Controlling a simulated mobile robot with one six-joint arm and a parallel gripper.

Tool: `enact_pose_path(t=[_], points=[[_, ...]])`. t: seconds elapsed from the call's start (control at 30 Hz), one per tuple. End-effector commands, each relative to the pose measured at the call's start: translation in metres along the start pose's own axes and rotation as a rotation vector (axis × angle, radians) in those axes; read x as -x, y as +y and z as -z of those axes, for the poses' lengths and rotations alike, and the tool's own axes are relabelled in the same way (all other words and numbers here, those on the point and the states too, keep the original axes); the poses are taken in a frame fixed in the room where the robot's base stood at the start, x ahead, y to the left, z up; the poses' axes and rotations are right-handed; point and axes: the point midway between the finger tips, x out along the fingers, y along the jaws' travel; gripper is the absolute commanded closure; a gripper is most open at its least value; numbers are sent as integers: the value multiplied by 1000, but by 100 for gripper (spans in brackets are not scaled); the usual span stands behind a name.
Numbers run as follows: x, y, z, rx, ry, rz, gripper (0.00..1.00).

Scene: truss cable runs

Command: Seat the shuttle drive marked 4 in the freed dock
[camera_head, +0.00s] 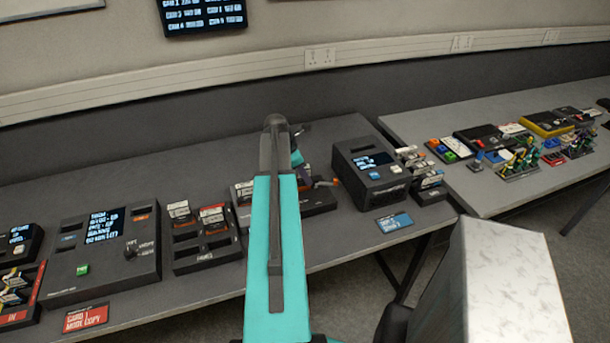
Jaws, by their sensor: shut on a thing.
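My teal arm reaches up the middle of the view and covers much of the low dark dock unit (318,203) on the bench. Part of my gripper (306,178) shows just right of the arm, low over this unit. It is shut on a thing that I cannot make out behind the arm. Labelled drives (243,190) stand in the unit's left end. Left of it is a dark rack (208,254) with several bays, with labelled drives (212,215) in some of them and others empty. I cannot read a 4 on any drive.
A console with a screen (104,254) stands at left behind a red card (86,318). A dark box with a screen (371,168) stands at right, with a blue card (394,222) before it and a small rack (430,193) beside it. A second bench (480,195) holds several devices.

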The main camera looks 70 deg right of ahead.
Motion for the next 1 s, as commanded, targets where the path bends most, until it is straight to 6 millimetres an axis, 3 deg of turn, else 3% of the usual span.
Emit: enact_pose_path(t=[1.0], points=[[-7,0,2,0,0,1,100]])
